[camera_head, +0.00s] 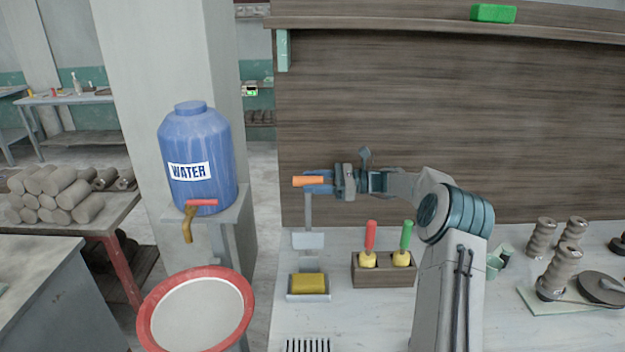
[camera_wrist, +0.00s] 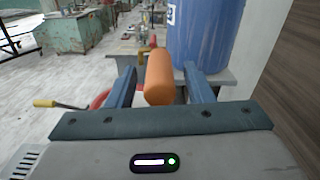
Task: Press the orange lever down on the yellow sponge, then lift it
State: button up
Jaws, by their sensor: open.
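The orange lever (camera_head: 308,181) is a short cylinder at the top of a grey press, well above the yellow sponge. My gripper (camera_head: 316,182) is at the lever, reaching in from the right. In the wrist view the orange lever (camera_wrist: 161,77) lies between the two blue fingers, with a narrow gap on each side. The fingers are open. The yellow sponge (camera_head: 308,283) lies in a small grey tray (camera_head: 308,297) on the table. A pale press plate (camera_head: 308,240) hangs on the post above the sponge, clear of it.
A wooden block (camera_head: 384,281) with a red-handled and a green-handled tool stands right of the sponge. A slotted grate (camera_head: 307,345) is at the front. A blue water jug (camera_head: 197,150) and a red-rimmed basin (camera_head: 197,312) are left. A wooden panel (camera_head: 440,120) stands behind my arm.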

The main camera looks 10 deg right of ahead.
jog(key=shift+a, duration=0.3)
